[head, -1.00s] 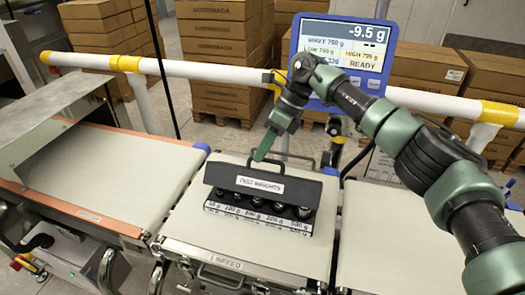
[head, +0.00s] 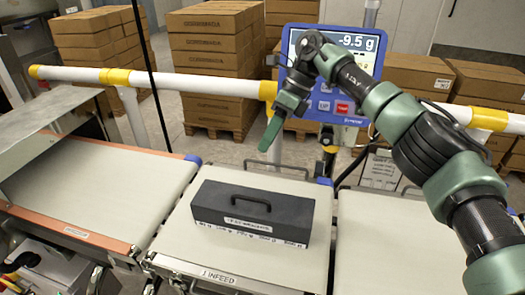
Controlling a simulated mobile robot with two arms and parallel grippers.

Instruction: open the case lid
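The dark grey case (head: 270,222) sits on the middle belt section, with a white label strip along its front. Its lid (head: 225,195) lies down shut, with the black handle (head: 247,198) on top. The weights inside are hidden. My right gripper (head: 269,136) points down behind and above the case, apart from the lid, with nothing seen in it. Its green fingers show edge-on, so their gap cannot be judged. My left gripper is not in view.
The infeed belt (head: 195,240) has bare room around the case. A blue-framed display (head: 335,70) reading -9.5 g stands behind it. A white and yellow rail (head: 200,85) crosses behind the belts. A metal hood (head: 60,125) stands at left. Stacked cartons (head: 215,60) stand farther back.

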